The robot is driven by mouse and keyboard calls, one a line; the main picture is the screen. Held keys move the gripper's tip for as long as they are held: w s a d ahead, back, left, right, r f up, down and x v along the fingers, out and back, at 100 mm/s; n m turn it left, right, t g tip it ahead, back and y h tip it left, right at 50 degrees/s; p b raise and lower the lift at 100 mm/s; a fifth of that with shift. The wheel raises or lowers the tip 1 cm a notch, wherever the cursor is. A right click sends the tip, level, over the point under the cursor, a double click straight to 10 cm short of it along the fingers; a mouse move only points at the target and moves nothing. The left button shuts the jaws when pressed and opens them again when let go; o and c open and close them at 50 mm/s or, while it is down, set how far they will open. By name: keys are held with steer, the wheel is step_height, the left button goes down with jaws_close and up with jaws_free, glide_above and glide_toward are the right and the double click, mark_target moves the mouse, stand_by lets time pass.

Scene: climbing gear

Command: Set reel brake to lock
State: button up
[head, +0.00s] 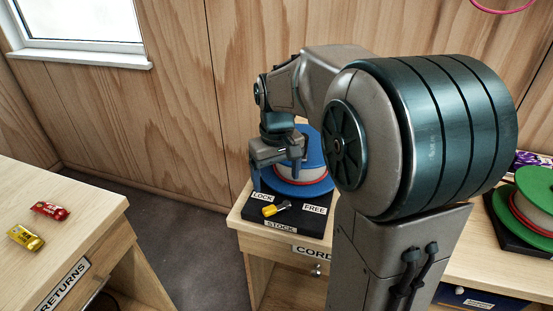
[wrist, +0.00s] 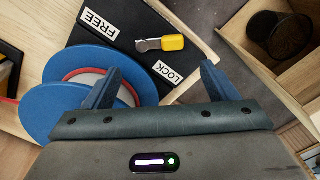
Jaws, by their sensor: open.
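The reel brake lever (head: 270,210) has a yellow grip and a short metal stem. It lies on a black base plate in front of a blue reel (head: 309,188). Its yellow end is nearer the LOCK label (head: 263,197) than the FREE label (head: 314,210). In the wrist view the yellow grip (wrist: 173,42) shows clear, beyond the fingers. My gripper (head: 277,177) is open and empty above the plate, beside the reel. In the wrist view the LOCK label (wrist: 168,72) shows between my fingertips (wrist: 160,69). Part of the reel is hidden behind my arm.
A green reel (head: 536,193) stands at the far right. A returns table (head: 75,215) at left holds a red packet (head: 50,210) and a yellow packet (head: 26,237). Floor shows between table and counter.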

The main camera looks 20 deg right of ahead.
steer(key=shift+r, duration=2.4)
steer(key=s+a+f+m+t, duration=0.1)
steer(key=s+f, duration=0.1)
steer(key=s, duration=0.5)
steer(key=s+a+f+t+p, duration=0.1)
steer(key=s+f, duration=0.1)
steer(key=s, duration=0.6)
steer(key=shift+a+f+m+t, duration=0.15)
steer(key=shift+f+m+t, duration=0.15)
steer(key=shift+m+t, duration=0.1)
steer(key=shift+s, duration=0.1)
